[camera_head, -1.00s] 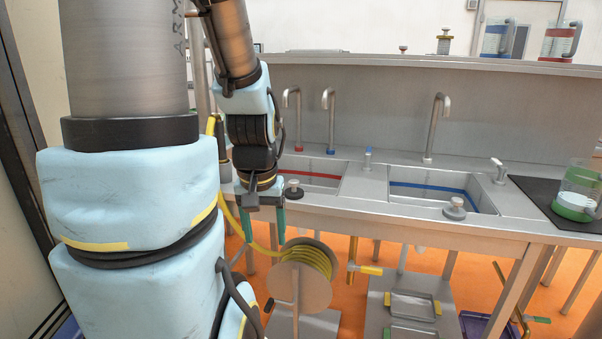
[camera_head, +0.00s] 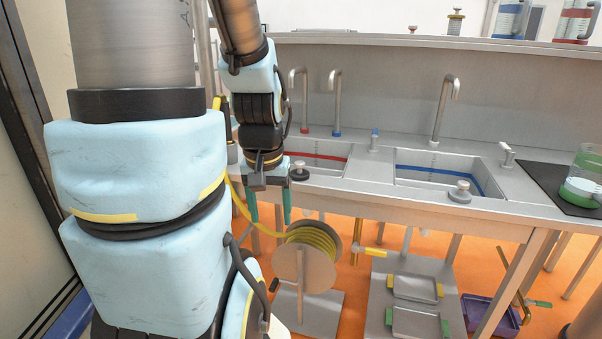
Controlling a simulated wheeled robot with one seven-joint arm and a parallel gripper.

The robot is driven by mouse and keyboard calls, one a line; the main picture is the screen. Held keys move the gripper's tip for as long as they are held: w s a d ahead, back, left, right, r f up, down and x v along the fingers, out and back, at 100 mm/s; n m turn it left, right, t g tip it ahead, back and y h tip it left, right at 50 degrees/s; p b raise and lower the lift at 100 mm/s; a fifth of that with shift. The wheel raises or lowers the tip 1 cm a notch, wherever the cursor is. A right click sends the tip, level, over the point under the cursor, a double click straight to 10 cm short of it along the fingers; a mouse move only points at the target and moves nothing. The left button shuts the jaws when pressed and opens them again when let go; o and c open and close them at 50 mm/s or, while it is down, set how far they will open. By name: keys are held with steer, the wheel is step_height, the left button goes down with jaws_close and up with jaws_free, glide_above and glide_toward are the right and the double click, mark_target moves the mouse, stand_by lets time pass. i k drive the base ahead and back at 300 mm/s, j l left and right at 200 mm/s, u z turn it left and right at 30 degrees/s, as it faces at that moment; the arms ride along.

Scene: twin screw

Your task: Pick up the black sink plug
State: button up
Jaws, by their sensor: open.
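The black sink plug (camera_head: 299,174), a dark disc with a light metal knob, sits at the front edge of the left sink (camera_head: 322,162), which has a red stripe inside. A second, grey plug (camera_head: 460,193) sits at the front edge of the right sink (camera_head: 452,176), which has a blue stripe. My gripper (camera_head: 270,215) points down with its two green fingers apart and empty. In the picture it is just left of and below the black plug, in front of the counter, not touching the plug.
Taps (camera_head: 335,105) stand behind the sinks. A yellow hose reel (camera_head: 305,262) is below my gripper. A lower shelf (camera_head: 380,290) holds metal trays. A jug (camera_head: 583,175) stands on a black mat (camera_head: 550,186) at right. The counter between the sinks is mostly clear.

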mark_target(299, 174)
steer(key=l+u, duration=0.85)
steer(key=u, duration=0.15)
steer(key=k+l+u, duration=0.1)
steer(key=l+u, duration=0.25)
steer(key=u, duration=0.15)
